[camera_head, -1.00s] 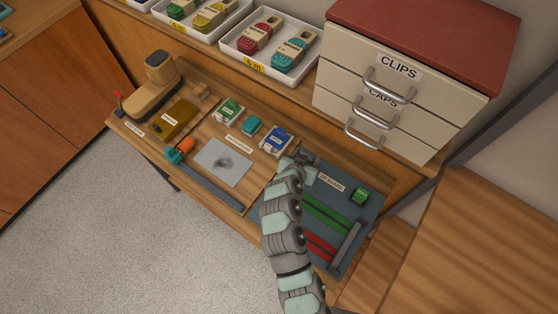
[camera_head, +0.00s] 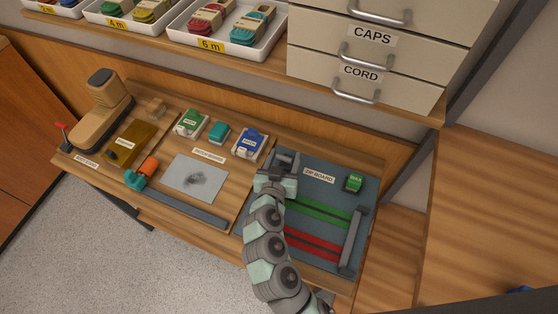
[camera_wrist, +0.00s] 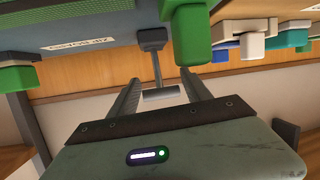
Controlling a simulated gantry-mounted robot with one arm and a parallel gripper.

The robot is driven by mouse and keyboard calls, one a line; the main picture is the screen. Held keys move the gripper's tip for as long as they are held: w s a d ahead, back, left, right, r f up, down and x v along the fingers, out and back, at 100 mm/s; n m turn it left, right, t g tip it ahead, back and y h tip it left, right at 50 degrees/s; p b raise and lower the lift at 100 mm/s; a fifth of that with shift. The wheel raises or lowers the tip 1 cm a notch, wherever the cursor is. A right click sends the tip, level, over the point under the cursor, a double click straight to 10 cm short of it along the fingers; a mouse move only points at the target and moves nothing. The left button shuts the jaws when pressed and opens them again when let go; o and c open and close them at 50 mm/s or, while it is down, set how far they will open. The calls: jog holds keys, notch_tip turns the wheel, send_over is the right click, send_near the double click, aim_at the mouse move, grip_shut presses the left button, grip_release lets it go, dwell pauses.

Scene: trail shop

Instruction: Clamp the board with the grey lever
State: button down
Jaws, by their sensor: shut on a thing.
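The zip board (camera_head: 325,265) is a dark blue-grey panel at the right of the bench, with green and red zip strips across it. The grey lever (camera_wrist: 152,45) shows in the wrist view as a dark head and thin stem with a pale crossbar between the fingers. My gripper (camera_head: 282,165) is at the board's upper left corner, covering much of the lever there. In the wrist view my gripper (camera_wrist: 160,92) is shut on the lever's end. A grey bar (camera_head: 352,240) lies along the board's right side.
Left of the board stand a blue box (camera_head: 249,144), a grey patch sheet (camera_head: 195,178) and a tan tool (camera_head: 100,108). Drawers (camera_head: 360,65) overhang behind. In the wrist view a green block (camera_wrist: 190,35) is close to the lever.

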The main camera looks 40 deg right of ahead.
jog(key=c, duration=0.6)
grip_release()
jog(key=shift+o, duration=0.2)
jog(key=v, duration=1)
jog(key=shift+s+a, duration=0.25)
jog(key=shift+a, duration=0.1)
jog(key=shift+w+r, duration=0.1)
jog(key=shift+w, duration=0.05)
